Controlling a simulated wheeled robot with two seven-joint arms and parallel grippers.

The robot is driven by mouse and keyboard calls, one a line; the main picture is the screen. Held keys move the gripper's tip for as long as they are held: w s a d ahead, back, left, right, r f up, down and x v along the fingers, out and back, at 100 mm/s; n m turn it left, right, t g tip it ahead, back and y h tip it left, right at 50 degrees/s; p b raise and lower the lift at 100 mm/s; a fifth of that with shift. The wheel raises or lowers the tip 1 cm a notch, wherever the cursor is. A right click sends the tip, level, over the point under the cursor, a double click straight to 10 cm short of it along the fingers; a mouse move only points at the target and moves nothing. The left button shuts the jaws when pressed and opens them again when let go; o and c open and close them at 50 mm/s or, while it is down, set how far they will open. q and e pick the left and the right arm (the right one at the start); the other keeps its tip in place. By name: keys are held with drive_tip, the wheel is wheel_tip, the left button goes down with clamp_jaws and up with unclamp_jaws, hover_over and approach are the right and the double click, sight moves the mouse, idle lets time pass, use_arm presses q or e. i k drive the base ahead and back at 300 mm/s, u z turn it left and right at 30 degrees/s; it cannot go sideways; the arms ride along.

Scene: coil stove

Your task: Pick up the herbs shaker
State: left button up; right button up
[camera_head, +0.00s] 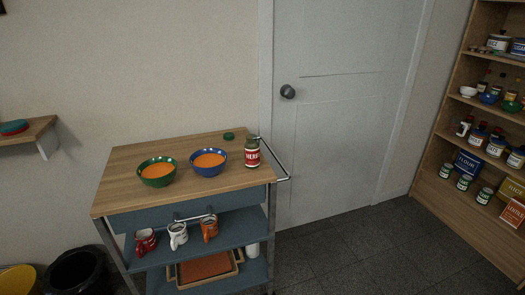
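The herbs shaker (252,154) stands upright near the right edge of the wooden top of a kitchen cart (126,205). It has a red label with white letters that seem to read "HERB" and a dark greenish upper part. A blue bowl (208,169) of orange food stands just left of it, apart from it. A small green round lid or disc (229,136) lies behind it to the left. Neither of my grippers shows in the head view.
A green bowl (157,179) stands left of the blue one. A metal rail (280,167) runs along the cart's right side. Mugs (178,235) stand on the shelf below. A stocked bookcase (447,177) is at right, with open floor (350,240) between.

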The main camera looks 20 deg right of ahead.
sight(252, 145)
drive_tip(key=z, duration=0.3)
drive_tip(key=i, duration=1.3)
drive_tip(key=u, duration=0.85)
